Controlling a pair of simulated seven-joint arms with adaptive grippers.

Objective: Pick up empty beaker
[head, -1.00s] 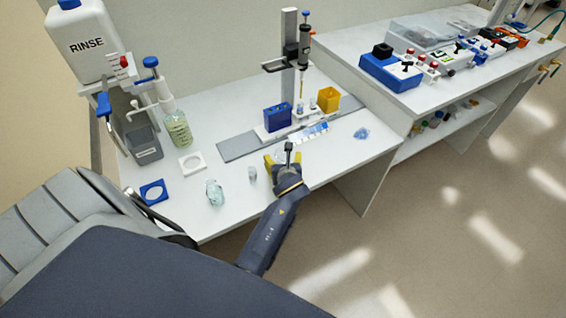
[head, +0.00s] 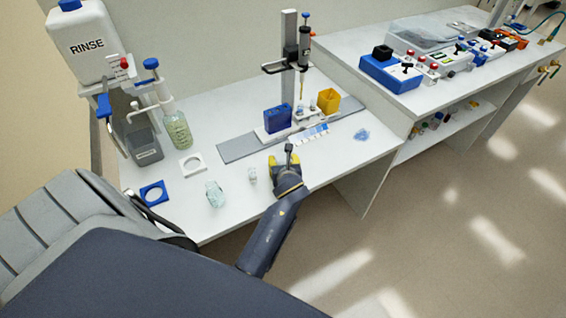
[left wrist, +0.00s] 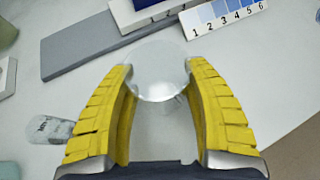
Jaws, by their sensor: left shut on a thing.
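The empty beaker (left wrist: 160,68), clear and round-rimmed, sits between the yellow fingers of my left gripper (left wrist: 160,85) in the left wrist view. The fingers touch it on both sides and are shut on it. In the head view my left gripper (head: 284,160) is over the middle of the white bench, in front of the grey strip, and largely hides the beaker. I cannot tell whether the beaker's base touches the bench. My right gripper is in neither view.
A small clear vessel (head: 252,175) and a larger glass one (head: 215,194) stand left of the gripper. Behind are a grey strip (head: 238,148), a blue box (head: 278,119), a numbered colour card (head: 310,135) and a pipette stand (head: 289,55). The bench's front edge is close.

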